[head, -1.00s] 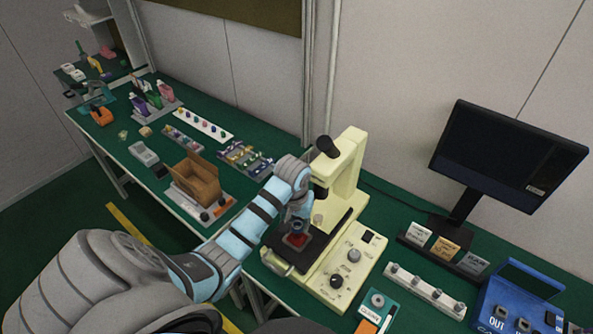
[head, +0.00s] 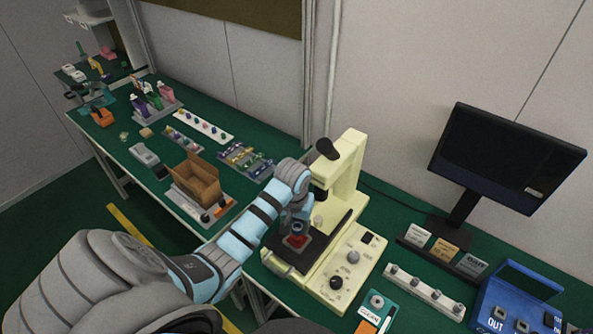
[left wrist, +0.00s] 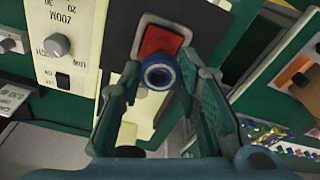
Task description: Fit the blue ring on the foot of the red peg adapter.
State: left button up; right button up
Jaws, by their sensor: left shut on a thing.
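My left gripper (head: 298,216) reaches down over the dark stage of the cream microscope (head: 345,180). In the left wrist view its two fingers (left wrist: 167,78) are closed in on the blue ring (left wrist: 160,88), which sits between the fingertips with a pale opening facing the camera. A red square part in a grey frame, likely the red peg adapter (left wrist: 162,40), lies just beyond the ring on the dark stage. It also shows in the head view (head: 294,241) below the gripper. Whether the ring touches the red part is unclear. My right gripper is out of view.
The microscope's control panel (head: 352,262) stands right of the gripper. A cardboard box (head: 197,182) and parts trays (head: 245,160) stand to the left. A monitor (head: 510,155), small signs and a blue caddy (head: 515,300) are at the right.

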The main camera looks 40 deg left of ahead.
aim_at(297, 231)
pick_arm(q)
jog(key=shift+f+b, duration=0.35)
jog(key=shift+f, duration=1.25)
jog(key=o, duration=1.1)
jog(key=shift+o, duration=0.2)
jog(key=r, duration=0.5)
jog(key=s+r, duration=0.1)
jog(key=r, duration=0.1)
jog(key=shift+d+r, duration=0.15)
jog(key=shift+r, duration=0.05)
